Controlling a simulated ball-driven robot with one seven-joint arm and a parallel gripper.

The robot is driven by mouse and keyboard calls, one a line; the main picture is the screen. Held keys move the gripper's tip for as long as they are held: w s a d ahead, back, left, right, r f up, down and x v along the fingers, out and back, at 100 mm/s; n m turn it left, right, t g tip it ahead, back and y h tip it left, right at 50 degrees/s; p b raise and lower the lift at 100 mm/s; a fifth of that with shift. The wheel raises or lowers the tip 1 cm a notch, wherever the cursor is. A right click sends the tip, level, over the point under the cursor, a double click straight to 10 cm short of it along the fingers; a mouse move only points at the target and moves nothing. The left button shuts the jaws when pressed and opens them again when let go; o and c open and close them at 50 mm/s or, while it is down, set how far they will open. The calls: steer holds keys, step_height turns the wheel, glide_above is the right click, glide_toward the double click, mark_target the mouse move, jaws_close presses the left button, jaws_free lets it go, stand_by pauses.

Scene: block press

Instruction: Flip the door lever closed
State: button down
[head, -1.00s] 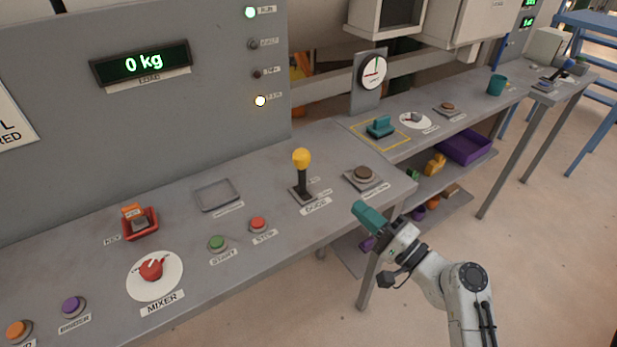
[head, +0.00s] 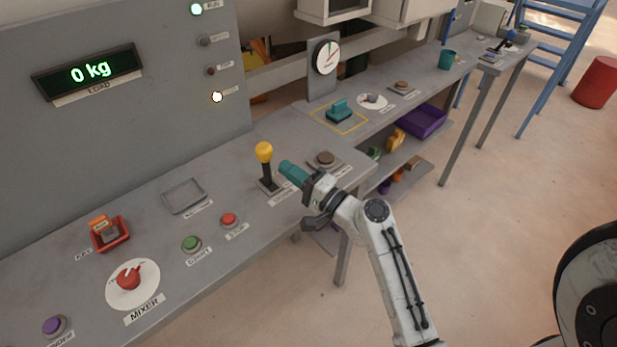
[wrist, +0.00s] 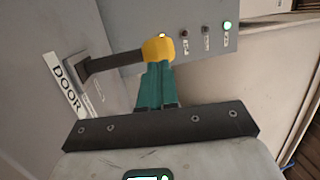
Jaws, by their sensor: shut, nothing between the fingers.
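The door lever (head: 265,165) is a black stick with a yellow knob on a dark base, standing roughly upright on the grey bench. In the wrist view its yellow knob (wrist: 158,50) shows just beyond the teal fingertips, with its black stick running left to the base beside a DOOR label (wrist: 68,87). My gripper (head: 287,167) has teal fingers that are shut and empty. It is just right of the lever in the head view, close to the knob. I cannot tell whether the fingers touch it.
A brown round button (head: 325,159) sits right of the lever, near my wrist. A green button (head: 192,243), a red button (head: 229,219) and an empty grey tray (head: 184,195) lie to the left. A grey panel (head: 120,130) stands behind.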

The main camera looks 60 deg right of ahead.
mark_target(265, 147)
steer(key=shift+p+x, duration=0.35)
steer(key=shift+x, duration=1.25)
steer(key=shift+w+r+p, duration=0.35)
steer(key=shift+r+p, duration=0.05)
steer(key=shift+p, duration=0.75)
steer(key=shift+w+d+r+g+p, duration=0.15)
steer(key=shift+w+g+p, duration=0.3)
steer(key=shift+p, duration=0.5)
steer(key=w, duration=0.1)
steer(key=w+b, duration=0.1)
steer(key=w+d+b, duration=0.1)
steer(key=shift+w+f, duration=0.25)
steer(key=shift+w, duration=0.15)
steer(key=shift+w+d+r, duration=0.1)
steer(key=shift+w+r, duration=0.05)
steer(key=shift+r, duration=0.2)
